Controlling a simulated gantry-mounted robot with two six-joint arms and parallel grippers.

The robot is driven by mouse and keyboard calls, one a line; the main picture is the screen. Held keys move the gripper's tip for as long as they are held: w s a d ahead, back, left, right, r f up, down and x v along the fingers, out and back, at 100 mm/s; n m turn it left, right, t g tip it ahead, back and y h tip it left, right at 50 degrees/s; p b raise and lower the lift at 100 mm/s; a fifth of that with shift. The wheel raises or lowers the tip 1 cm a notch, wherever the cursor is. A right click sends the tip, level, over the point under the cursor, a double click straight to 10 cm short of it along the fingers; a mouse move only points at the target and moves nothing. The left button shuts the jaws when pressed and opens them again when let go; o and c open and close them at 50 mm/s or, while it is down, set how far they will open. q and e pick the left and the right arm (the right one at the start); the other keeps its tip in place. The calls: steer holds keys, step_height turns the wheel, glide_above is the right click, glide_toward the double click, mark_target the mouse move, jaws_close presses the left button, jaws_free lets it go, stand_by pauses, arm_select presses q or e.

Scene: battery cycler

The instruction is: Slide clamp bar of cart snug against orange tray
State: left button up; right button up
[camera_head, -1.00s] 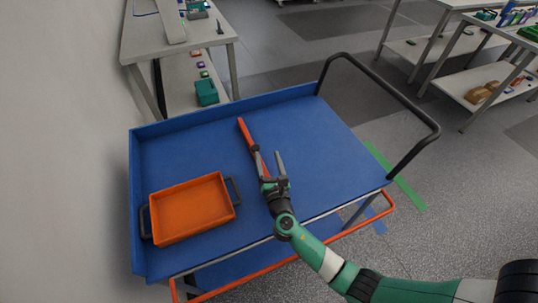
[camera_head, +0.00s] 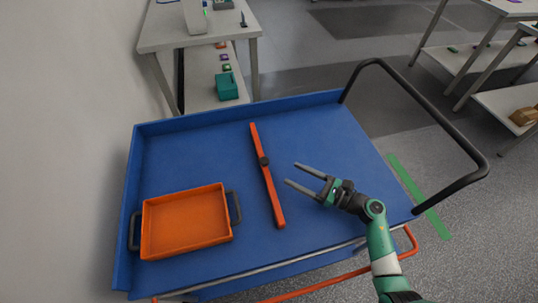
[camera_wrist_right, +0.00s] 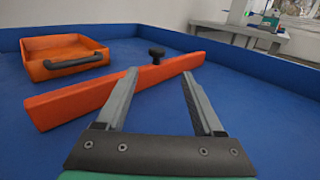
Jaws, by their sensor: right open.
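The orange clamp bar (camera_head: 271,190) lies across the blue cart bed, with a black knob (camera_head: 264,161) near its middle. The orange tray (camera_head: 186,221) with dark side handles sits to its left, with a strip of blue bed between its right handle and the bar. My right gripper (camera_head: 292,175) is open and empty, just right of the bar and apart from it. In the right wrist view, the bar (camera_wrist_right: 110,92) runs beyond the open fingers (camera_wrist_right: 158,85), and the tray (camera_wrist_right: 62,55) stands behind it at the left. My left gripper is not in view.
The blue cart (camera_head: 330,130) has raised rims at the left and back and a black push handle (camera_head: 470,165) at the right. A grey wall (camera_head: 60,150) stands close on the left. A workbench (camera_head: 200,35) stands behind. The bed right of the bar is mostly clear.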

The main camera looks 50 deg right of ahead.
mark_target(264, 159)
steer(key=shift+w+a+f, duration=0.1)
steer(key=shift+w+a, duration=0.05)
steer(key=shift+a, duration=0.15)
steer(key=b+x, duration=0.3)
steer(key=x, duration=0.8)
steer(key=shift+w, duration=0.15)
jaws_close()
stand_by(0.8)
